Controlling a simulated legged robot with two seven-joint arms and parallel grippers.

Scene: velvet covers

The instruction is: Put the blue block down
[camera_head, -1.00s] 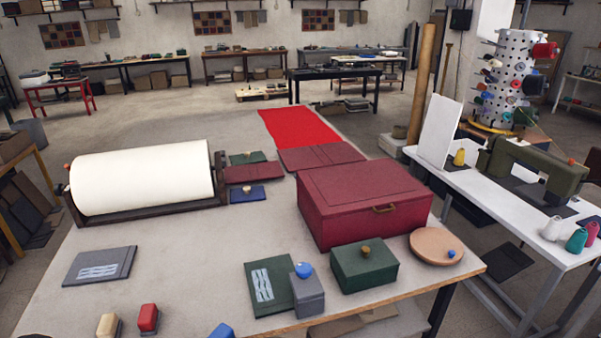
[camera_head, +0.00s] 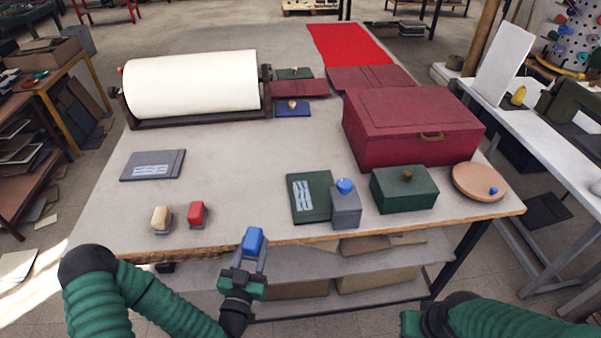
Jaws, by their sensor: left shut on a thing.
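The blue block (camera_head: 253,241) is between the grey fingers of my left gripper (camera_head: 250,258), which is shut on it. In the head view it overlaps the front edge of the large table (camera_head: 240,170). I cannot tell how high it is or whether it touches the edge. A cream block (camera_head: 160,218) and a red block (camera_head: 197,213) stand on small grey bases on the table, left of the gripper. My right arm comes in at the lower right; only a green part of its gripper (camera_head: 411,322) shows, and its fingers do not show.
To the right stand a grey box with a blue knob (camera_head: 346,205), a green box (camera_head: 404,190), a round tan board (camera_head: 479,182) and a large red case (camera_head: 413,128). A white roll (camera_head: 193,83) lies at back left. The middle tabletop is clear.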

